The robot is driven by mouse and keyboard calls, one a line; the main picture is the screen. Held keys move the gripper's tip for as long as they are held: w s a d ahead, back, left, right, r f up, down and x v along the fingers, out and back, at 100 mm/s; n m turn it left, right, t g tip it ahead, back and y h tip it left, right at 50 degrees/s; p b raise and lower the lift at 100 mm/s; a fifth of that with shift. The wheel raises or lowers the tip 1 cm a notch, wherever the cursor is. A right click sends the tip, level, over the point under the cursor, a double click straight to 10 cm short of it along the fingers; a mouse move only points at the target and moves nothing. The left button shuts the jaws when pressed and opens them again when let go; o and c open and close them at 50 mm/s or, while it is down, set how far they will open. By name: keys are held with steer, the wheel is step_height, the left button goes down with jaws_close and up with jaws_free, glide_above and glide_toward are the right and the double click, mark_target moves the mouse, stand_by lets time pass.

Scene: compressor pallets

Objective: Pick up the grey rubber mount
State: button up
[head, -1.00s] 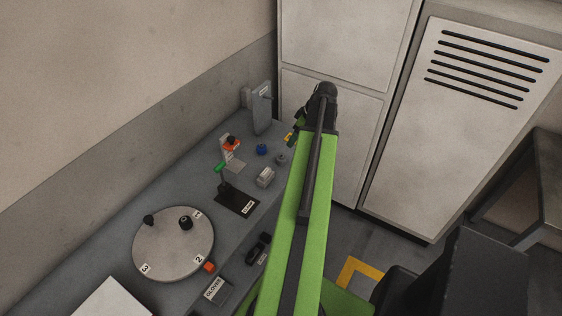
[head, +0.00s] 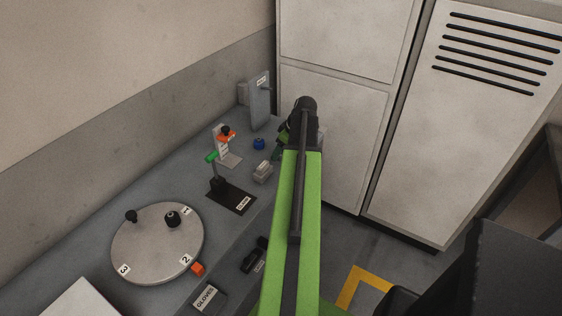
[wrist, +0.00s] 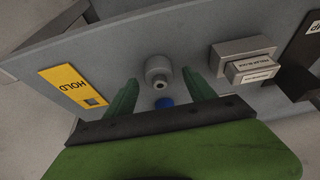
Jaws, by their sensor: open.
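The grey rubber mount (wrist: 158,70) is a short round knob with a small stub, standing on the grey bench in the wrist view. My gripper (wrist: 161,82) is open, with its two green fingers apart. The mount appears between and just past the fingertips, and nothing is held. I cannot tell the height of the fingers above the bench. In the head view the mount is hidden behind my arm.
A blue knob (wrist: 164,103) lies close to the mount; it also shows in the head view (head: 259,144). A labelled grey block (wrist: 243,60) stands to the right. A turntable (head: 150,255) and clamp stand (head: 232,198) are farther along.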

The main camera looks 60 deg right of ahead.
steer(key=shift+w+f, duration=0.2)
steer(key=shift+f, duration=0.45)
steer(key=shift+r, duration=0.2)
jaws_close()
steer(key=shift+r+p, duration=0.6)
steer(key=shift+p, duration=0.1)
step_height(320, 180, up, 4)
steer(key=p, duration=0.4)
steer(key=s+d+r+p, duration=0.2)
steer(key=s+r+p, duration=0.3)
steer(key=s, duration=0.6)
steer(key=shift+s+d+r+p, duration=0.2)
steer(key=shift+d+r+p, duration=0.15)
steer(key=shift+r+p, duration=0.05)
